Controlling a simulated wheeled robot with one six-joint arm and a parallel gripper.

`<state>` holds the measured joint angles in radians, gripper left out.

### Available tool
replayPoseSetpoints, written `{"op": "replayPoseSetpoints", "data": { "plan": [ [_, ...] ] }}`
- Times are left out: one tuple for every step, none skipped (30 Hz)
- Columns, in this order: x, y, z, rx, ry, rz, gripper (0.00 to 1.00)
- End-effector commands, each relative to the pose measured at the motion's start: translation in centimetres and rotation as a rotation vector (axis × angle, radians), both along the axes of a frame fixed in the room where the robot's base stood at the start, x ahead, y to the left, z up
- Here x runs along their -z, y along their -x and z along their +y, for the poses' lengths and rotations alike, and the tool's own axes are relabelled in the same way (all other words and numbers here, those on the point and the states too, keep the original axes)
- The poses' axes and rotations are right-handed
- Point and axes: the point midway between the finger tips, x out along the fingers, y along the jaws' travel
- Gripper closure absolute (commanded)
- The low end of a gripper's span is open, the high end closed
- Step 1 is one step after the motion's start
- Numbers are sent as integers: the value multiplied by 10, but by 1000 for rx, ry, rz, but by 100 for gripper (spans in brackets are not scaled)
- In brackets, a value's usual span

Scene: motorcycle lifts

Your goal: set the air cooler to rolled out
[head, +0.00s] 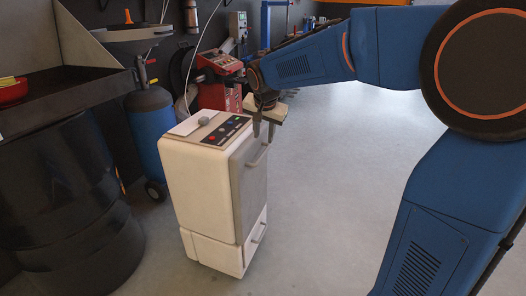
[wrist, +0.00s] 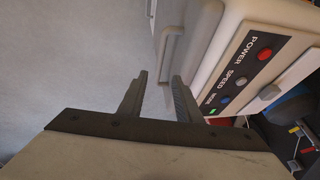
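The air cooler (head: 205,190) is a white upright cabinet on the floor in the middle of the head view. Its top has a dark control panel (head: 223,131) with coloured buttons and a grey knob. Its front face, turned right, has an upper handle (head: 259,156) and a lower handle (head: 259,234). My gripper (head: 264,132) is at the front top edge, near the upper handle. In the wrist view my gripper (wrist: 158,88) is open, with the handle (wrist: 170,52) just beyond the fingertips, closer to the right finger. I cannot tell whether they touch.
A black drum (head: 65,190) and a workbench with a red bowl (head: 12,92) stand left of the cooler. A blue cylinder (head: 152,130) on wheels and a red machine (head: 218,92) are behind it.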

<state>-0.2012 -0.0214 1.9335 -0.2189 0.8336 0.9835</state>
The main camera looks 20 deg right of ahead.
Motion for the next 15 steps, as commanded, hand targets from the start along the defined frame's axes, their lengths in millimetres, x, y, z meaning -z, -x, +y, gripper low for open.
{"op": "replayPoseSetpoints", "data": {
  "plan": [
    [10,-3,-1,1,1,3,69],
    [14,-6,-2,0,0,3,69],
    [21,-9,-2,1,1,3,69],
    [26,-11,-3,1,1,3,69],
    [30,-13,-3,0,0,3,69],
    [37,-16,-4,1,1,3,69],
    [42,-18,-4,1,0,4,69],
    [47,-20,-5,1,0,4,69],
    [53,-23,-5,1,0,4,69],
    [57,-25,-6,1,1,3,69],
    [61,-27,-6,0,0,3,69],
    [67,-30,-6,0,0,3,69],
    [71,-32,-7,0,0,3,69],
    [74,-33,-7,0,0,2,69],
    [79,-36,-7,0,0,1,69]
  ]
}}
